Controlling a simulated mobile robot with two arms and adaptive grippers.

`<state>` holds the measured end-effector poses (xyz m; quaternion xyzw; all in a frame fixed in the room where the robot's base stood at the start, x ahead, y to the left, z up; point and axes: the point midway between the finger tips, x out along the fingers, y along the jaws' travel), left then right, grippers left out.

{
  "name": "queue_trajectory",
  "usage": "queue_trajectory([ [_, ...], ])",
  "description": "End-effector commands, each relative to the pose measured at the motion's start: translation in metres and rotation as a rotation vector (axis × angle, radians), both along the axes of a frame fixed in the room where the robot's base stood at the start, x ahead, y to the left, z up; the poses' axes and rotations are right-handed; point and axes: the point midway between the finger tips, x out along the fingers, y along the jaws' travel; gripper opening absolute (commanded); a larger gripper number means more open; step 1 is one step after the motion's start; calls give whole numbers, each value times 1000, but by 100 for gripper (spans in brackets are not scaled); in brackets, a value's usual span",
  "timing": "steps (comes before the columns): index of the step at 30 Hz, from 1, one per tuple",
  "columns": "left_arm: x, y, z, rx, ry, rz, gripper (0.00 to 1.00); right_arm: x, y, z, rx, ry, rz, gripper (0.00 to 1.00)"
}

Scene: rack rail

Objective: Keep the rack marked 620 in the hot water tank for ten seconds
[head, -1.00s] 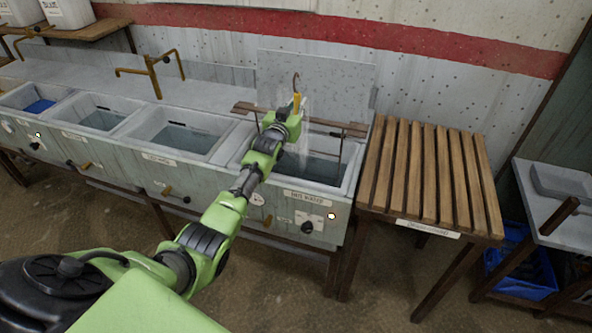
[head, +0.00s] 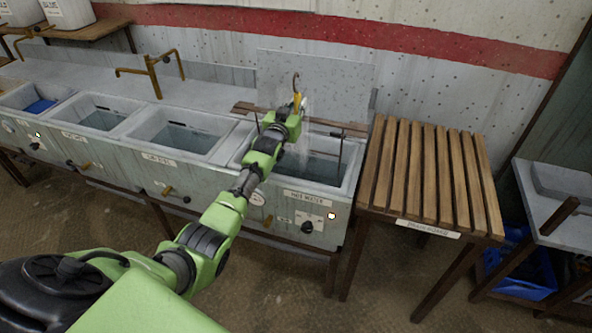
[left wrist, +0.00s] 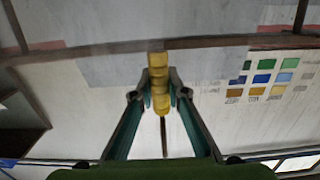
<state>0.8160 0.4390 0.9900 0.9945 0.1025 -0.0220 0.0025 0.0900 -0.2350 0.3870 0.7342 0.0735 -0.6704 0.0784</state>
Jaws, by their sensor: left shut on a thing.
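The hot water tank (head: 352,170) is the rightmost basin, with a lit lamp and a dark knob on its front. My left gripper (head: 297,108) is above its back part, shut on a yellow handle (head: 297,99) with a dark hook on top. The left wrist view shows the yellow handle (left wrist: 161,82) between both fingertips (left wrist: 160,90), with a thin dark rod along it. A wooden bar (head: 338,126) spans the tank behind the gripper, and a thin rod goes down near the right wall. I cannot read any 620 mark. My right gripper is out of view.
Several other basins stand in a row to the left, with brass taps (head: 152,68) behind them. A slatted wooden drain board (head: 425,175) stands close on the right and is empty. A grey table (head: 548,215) with a tray is farther right.

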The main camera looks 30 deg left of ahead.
Motion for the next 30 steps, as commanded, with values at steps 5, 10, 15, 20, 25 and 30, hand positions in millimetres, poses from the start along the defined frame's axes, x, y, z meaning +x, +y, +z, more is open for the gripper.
queue_trajectory([
  [5, 1, 0, 4, 1, -7, 0, 0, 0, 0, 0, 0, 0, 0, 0],
  [10, 0, 0, 13, 2, -8, 0, 0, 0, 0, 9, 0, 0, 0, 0],
  [15, -1, 0, 38, 1, -7, 0, 0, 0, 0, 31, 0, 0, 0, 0],
  [20, -1, 0, 59, 1, -7, 0, 0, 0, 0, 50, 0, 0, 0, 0],
  [25, -3, 0, 81, 1, -7, 0, 0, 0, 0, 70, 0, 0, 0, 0],
  [30, -3, 0, 104, 2, -8, 0, 0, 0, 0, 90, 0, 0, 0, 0],
])
